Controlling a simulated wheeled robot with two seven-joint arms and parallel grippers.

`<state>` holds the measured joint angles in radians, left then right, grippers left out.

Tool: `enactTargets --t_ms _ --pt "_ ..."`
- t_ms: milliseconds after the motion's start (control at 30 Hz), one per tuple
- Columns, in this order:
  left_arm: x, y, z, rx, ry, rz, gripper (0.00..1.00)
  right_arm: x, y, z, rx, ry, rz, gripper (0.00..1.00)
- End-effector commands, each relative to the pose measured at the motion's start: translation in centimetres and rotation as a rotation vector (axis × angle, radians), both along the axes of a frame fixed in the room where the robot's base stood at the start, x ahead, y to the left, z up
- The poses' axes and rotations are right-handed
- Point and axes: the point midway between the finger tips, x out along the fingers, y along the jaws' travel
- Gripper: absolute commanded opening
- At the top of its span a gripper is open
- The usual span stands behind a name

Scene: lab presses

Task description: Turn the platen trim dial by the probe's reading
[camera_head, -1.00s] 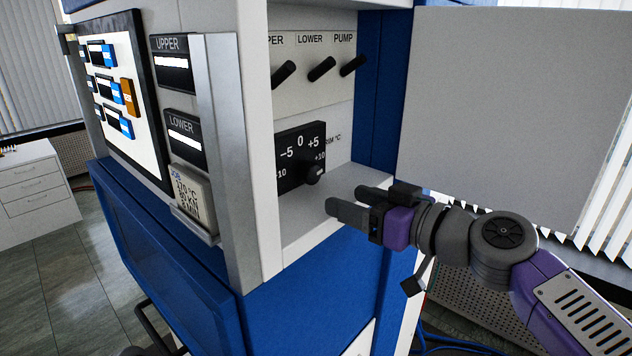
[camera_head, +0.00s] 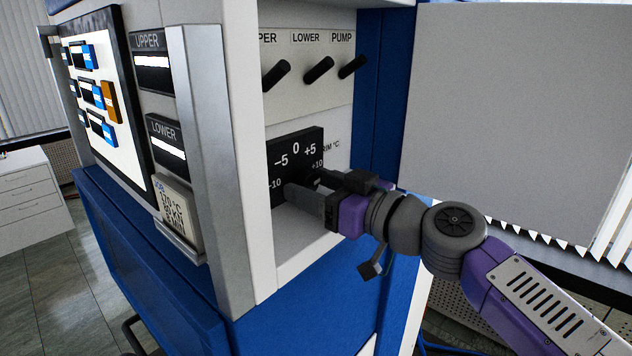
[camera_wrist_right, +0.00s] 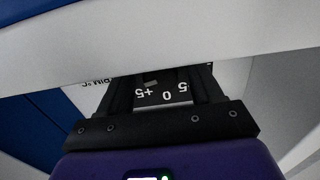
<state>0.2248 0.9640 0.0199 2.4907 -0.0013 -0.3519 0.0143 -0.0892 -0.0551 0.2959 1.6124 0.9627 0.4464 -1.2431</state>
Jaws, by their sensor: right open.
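The black trim dial plate (camera_head: 283,150), marked -10, -5, 0, +5 and +10, is on the wall inside the press's open recess. My right gripper (camera_head: 304,186) is open in front of its lower part, fingers pointing at the plate. The dial's knob is mostly hidden behind the fingers, so I cannot tell whether they are around it or where it points. In the right wrist view, the plate (camera_wrist_right: 165,98) shows upside down between the two fingers. I cannot make out a probe or its reading. My left gripper is out of view.
Three black levers stick out above the dial, one under LOWER (camera_head: 319,69) and one under PUMP (camera_head: 352,67). A pale front post (camera_head: 208,170) borders the recess on the left. A job card (camera_head: 176,210) and a touch screen (camera_head: 105,100) are further left.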

Motion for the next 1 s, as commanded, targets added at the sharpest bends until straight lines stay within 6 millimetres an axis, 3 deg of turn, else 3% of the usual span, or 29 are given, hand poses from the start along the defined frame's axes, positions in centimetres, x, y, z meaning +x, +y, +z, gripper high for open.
enactTargets --t_ms 200,600,1000 --pt "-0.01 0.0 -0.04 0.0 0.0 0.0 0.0 0.04 0.05 -0.04 0.0 0.0 0.0 0.65" --pt "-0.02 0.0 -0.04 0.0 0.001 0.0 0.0 0.01 0.03 -0.05 0.0 0.0 0.0 0.09" --pt "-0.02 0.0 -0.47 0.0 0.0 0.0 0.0 -0.01 0.04 -0.1 0.066 0.066 0.0 0.09"
